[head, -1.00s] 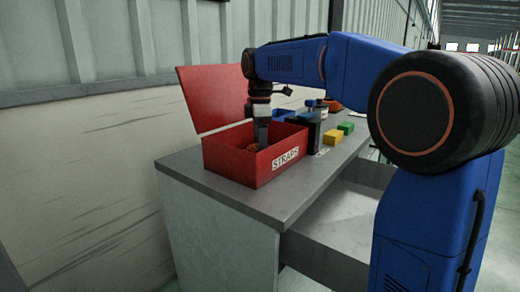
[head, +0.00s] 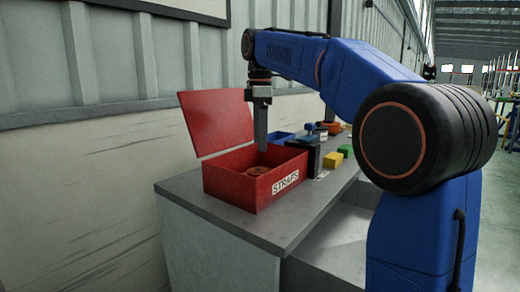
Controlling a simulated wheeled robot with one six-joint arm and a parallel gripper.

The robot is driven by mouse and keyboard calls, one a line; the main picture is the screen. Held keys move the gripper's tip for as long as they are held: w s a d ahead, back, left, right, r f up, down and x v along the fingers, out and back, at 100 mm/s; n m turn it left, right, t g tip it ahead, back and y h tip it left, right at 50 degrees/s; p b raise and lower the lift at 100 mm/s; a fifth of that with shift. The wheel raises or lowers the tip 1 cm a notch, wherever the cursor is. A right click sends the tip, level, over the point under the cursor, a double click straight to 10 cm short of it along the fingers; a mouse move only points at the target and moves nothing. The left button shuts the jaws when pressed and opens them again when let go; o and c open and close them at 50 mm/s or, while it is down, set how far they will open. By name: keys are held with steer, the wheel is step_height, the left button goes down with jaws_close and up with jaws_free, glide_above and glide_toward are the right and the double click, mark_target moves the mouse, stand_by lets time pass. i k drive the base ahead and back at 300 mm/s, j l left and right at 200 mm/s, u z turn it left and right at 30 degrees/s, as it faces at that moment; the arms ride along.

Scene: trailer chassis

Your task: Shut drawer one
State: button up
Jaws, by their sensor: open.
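A grey cabinet (head: 215,235) stands against the wall. A pale grey open drawer (head: 335,248) juts out from its right side, below the top; my arm hides part of it. I see no number on it, so I cannot tell if it is drawer one. My gripper (head: 262,148) points down over the red box labelled STRAPS (head: 232,187), its tips around the rim's height. It holds nothing that I can see. An orange-brown strap coil (head: 257,171) lies in the box below it.
The red box's lid (head: 217,122) stands open at the back. Behind the box are a blue bin (head: 280,138), a yellow block (head: 334,160) and a green block (head: 346,150). The front strip of the cabinet top (head: 290,222) is clear.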

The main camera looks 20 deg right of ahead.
mark_target(332, 258)
steer(key=k, duration=1)
